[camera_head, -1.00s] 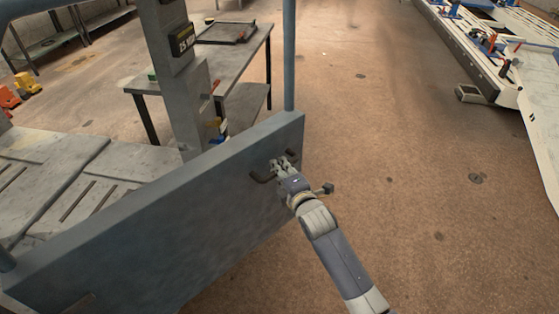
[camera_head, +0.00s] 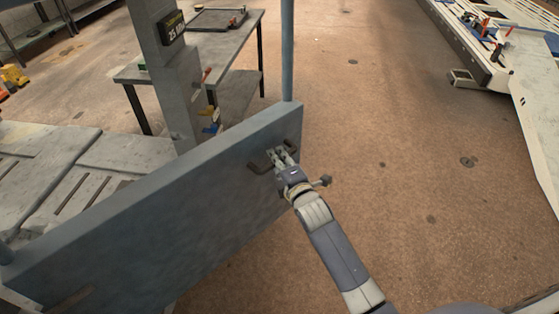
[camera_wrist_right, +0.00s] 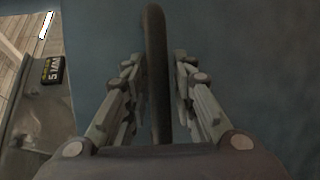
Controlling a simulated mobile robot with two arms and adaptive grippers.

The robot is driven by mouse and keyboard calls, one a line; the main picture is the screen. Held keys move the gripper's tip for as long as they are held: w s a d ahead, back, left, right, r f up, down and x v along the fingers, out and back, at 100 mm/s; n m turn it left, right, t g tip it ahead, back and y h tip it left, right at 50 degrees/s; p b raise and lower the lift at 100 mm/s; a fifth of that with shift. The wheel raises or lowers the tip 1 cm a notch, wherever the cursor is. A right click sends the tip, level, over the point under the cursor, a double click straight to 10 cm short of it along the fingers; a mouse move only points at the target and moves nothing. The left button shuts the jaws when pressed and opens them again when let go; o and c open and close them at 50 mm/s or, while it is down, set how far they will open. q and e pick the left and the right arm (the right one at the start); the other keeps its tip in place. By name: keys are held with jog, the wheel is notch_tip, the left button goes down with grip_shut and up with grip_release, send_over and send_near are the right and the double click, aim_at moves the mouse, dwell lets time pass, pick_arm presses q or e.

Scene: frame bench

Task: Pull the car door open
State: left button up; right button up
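The car door (camera_head: 170,225) is a flat blue-grey panel running from lower left to upper right in the head view; it also fills much of the right wrist view (camera_wrist_right: 260,60). Its dark bar handle (camera_head: 262,167) sits near the right end. In the right wrist view the handle (camera_wrist_right: 155,60) runs upright between the fingers. My right gripper (camera_head: 284,157) reaches it from the lower right. My left gripper is not in view.
A grey post with a dark display (camera_head: 172,27) stands behind the door, beside a metal table (camera_head: 225,42). Grey slabs (camera_head: 60,170) lie behind the door at left. A white bench (camera_head: 520,75) is at upper right. The brown floor (camera_head: 400,150) between is clear.

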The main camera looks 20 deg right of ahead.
jog(key=shift+s, duration=0.1)
jog(key=a+v, duration=0.1)
jog(key=v, duration=1)
jog(key=shift+s+d, duration=0.4)
jog(key=shift+d, duration=0.1)
jog(key=s+f+m+g+b, duration=0.1)
jog(key=s+f+m+g, duration=0.2)
jog(key=f, duration=0.9)
jog(key=s+d+f+m+g+b, duration=0.15)
jog(key=s+f, duration=0.35)
jog(key=f, duration=0.8)
jog(key=s+f+m+g, duration=0.3)
jog(key=s+f+m, duration=0.15)
jog(key=f, duration=0.75)
jog(key=s+d+f+m+g, duration=0.1)
jog(key=s+f+m+g, duration=0.1)
jog(key=s+f, duration=0.4)
jog(key=s+d+f+m+g+b, duration=0.1)
jog(key=s+f+m+g, duration=0.2)
jog(key=s+f, duration=0.4)
jog(key=s+d+f+m+g+h+b, duration=0.1)
jog(key=s+f, duration=0.6)
jog(key=s, duration=1.1)
jog(key=shift+s+d+f+m+g, duration=0.25)
jog(key=shift+m+g, duration=0.4)
jog(key=shift+m, duration=0.45)
jog(key=shift+w, duration=0.1)
jog(key=shift+c, duration=0.3)
